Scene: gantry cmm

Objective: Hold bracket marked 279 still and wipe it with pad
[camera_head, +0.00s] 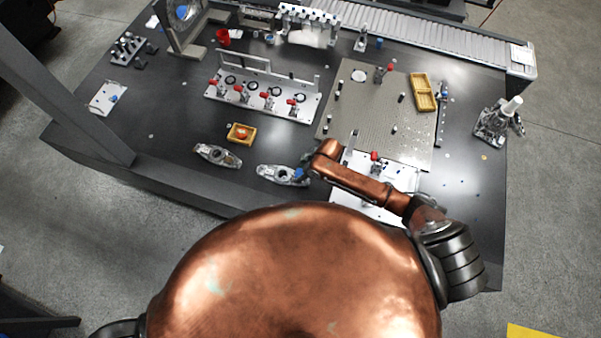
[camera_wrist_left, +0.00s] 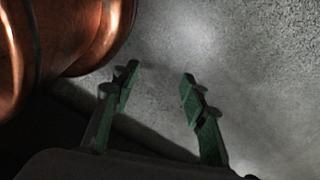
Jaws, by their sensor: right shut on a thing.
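Two silver oval brackets lie on the dark table in the head view, a left one (camera_head: 217,155) and a right one (camera_head: 282,175). Any number on them is too small to read. My right gripper (camera_head: 303,173) is at the right end of the right bracket, shut on what looks like a small blue pad (camera_head: 298,174). The arm partly hides the fingertips, and I cannot tell whether the pad touches the bracket. My left gripper (camera_wrist_left: 158,82) shows in the left wrist view, open and empty above the grey floor, away from the brackets.
A yellow tray (camera_head: 232,138) with a red item stands behind the brackets. A fixture plate with red clamps (camera_head: 262,112) and a perforated plate (camera_head: 350,122) lie farther back. A white plate (camera_head: 400,178) lies beneath my right arm. The table's front edge is close.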

